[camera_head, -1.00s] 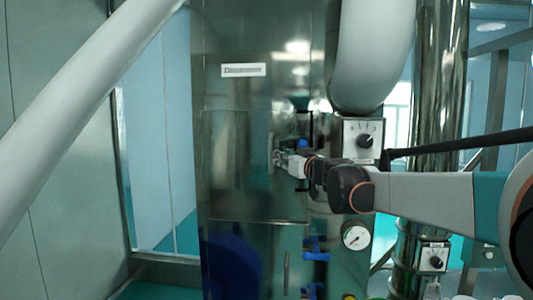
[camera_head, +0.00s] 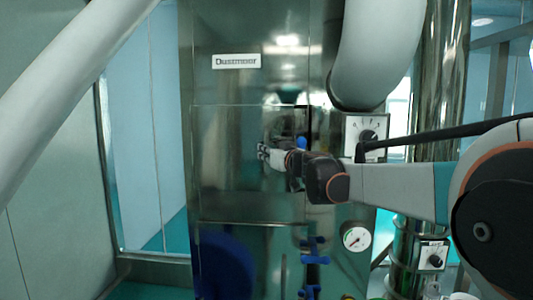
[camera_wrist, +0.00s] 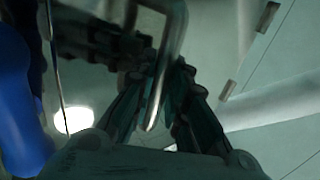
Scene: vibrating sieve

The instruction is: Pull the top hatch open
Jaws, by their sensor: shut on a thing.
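The top hatch (camera_head: 225,150) is a shiny steel panel in the upper front of the tall cabinet, below a white name plate. A dark strip shows along its right edge, but I cannot tell clearly how far it stands out from the cabinet. My gripper (camera_head: 267,155) reaches in from the right at the hatch's right side. In the wrist view my gripper (camera_wrist: 158,78) is shut on the hatch handle (camera_wrist: 151,115), a bent metal bar running between the fingers. The handle is mostly hidden in the head view.
A control box with a dial (camera_head: 366,136) stands close above my arm. A thick white pipe (camera_head: 375,50) comes down at the upper right. Open space lies left of the cabinet.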

